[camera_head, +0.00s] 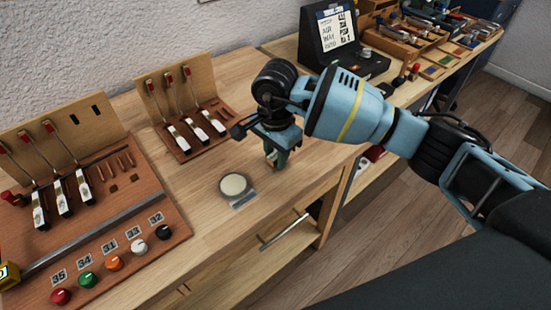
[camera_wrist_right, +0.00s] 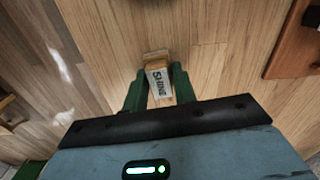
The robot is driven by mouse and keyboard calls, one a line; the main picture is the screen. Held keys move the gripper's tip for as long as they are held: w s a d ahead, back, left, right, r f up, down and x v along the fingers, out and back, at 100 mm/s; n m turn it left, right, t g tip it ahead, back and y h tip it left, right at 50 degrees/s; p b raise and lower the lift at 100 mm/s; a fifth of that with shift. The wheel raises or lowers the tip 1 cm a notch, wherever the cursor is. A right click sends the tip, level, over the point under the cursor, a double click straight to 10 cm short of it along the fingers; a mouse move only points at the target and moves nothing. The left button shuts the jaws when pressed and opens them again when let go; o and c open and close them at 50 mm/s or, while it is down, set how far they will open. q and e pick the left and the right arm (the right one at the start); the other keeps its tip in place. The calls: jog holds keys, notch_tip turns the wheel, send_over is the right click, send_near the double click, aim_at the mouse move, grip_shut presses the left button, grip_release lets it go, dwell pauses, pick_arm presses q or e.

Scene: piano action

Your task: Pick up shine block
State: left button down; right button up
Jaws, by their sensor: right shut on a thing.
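The shine block (camera_wrist_right: 159,80) is a small wooden block with a white label reading SHINE. In the right wrist view it sits between the two green fingers of my right gripper (camera_wrist_right: 158,88), which is shut on it. In the head view my right gripper (camera_head: 277,158) points down over the wooden bench (camera_head: 318,165), near its front edge. The block is mostly hidden by the fingers there, and I cannot tell whether it touches the bench top. My left gripper is not in view.
A round pale disc (camera_head: 233,186) lies left of my right gripper. A wooden board with piano hammers (camera_head: 183,133) stands behind it. A larger board with coloured knobs (camera_head: 120,276) is at left. A black case (camera_head: 340,45) stands at the back right.

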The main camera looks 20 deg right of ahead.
aim_at(275, 156)
jog(key=shift+r, duration=0.15)
jog(key=shift+r, duration=0.2)
notch_tip(275, 156, up, 3)
jog(key=shift+s+a, duration=0.15)
jog(key=s+a, duration=0.2)
jog(key=s, duration=0.2)
jog(key=s+a+r+b, duration=0.1)
jog(key=s+a, duration=0.2)
jog(key=s, duration=0.2)
jog(key=s+a, duration=0.2)
jog(key=s, duration=0.3)
jog(key=shift+a+r, duration=0.15)
jog(key=shift+w, duration=0.1)
